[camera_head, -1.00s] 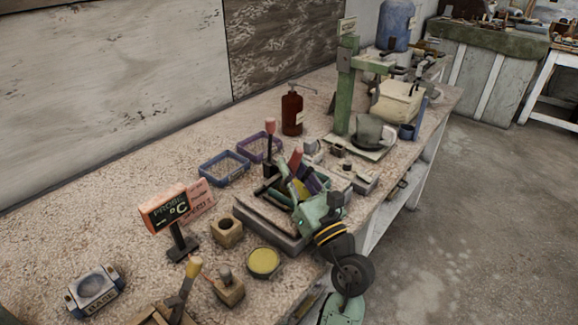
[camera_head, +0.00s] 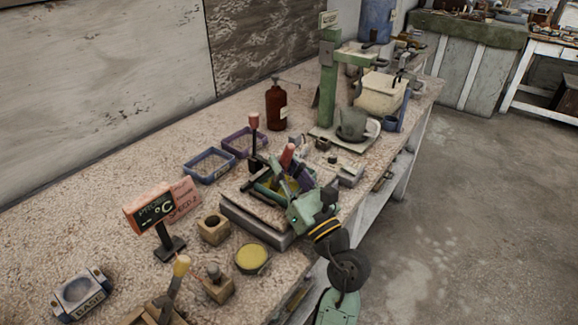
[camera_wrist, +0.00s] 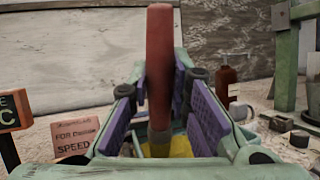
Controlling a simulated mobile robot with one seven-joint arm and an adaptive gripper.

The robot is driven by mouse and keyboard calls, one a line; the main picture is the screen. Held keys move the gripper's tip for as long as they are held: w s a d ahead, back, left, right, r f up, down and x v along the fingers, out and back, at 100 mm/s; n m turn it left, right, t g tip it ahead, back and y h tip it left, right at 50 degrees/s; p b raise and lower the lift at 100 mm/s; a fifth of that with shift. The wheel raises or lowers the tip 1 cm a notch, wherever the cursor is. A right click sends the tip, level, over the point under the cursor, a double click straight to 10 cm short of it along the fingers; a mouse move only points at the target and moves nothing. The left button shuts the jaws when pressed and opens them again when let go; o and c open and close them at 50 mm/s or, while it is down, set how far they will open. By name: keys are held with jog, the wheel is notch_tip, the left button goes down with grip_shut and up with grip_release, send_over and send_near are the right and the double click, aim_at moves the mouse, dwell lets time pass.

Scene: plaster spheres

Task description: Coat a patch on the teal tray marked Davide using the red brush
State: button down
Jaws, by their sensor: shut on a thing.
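My gripper (camera_head: 287,180) is over the grey raised block (camera_head: 237,221) at the middle of the bench. It is shut on the red brush (camera_head: 287,154). In the wrist view the brush's red handle (camera_wrist: 159,60) stands nearly upright between the purple finger pads, and its lower end is over something yellow. A teal edge (camera_head: 262,188) with yellow beside it shows under the gripper; it may be the teal tray, mostly hidden by the gripper. I cannot read the name Davide, and I cannot tell whether the bristles touch.
A blue tray (camera_head: 209,177) and a purple tray (camera_head: 231,149) lie behind the block. A sign (camera_head: 152,209), a wooden block (camera_head: 214,229) and a yellow-topped dish (camera_head: 252,259) are left and front. A red bottle (camera_head: 276,107) stands behind.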

jog(key=shift+w+a, duration=0.45)
jog(key=shift+a, duration=0.2)
jog(key=shift+w+a, duration=0.4)
jog(key=shift+a, duration=0.2)
jog(key=shift+s+d+r, duration=0.65)
jog(key=shift+d+r, duration=0.05)
jog(key=shift+d, duration=0.25)
jog(key=shift+w+d+f, duration=0.1)
jog(key=shift+w+d, duration=0.5)
jog(key=shift+w, duration=0.4)
jog(key=shift+w+d+f, duration=0.1)
jog(key=shift+w+d, duration=0.45)
jog(key=shift+w, duration=0.5)
jog(key=shift+w+d+f, duration=0.1)
jog(key=shift+w+d, duration=0.5)
jog(key=shift+w, duration=0.4)
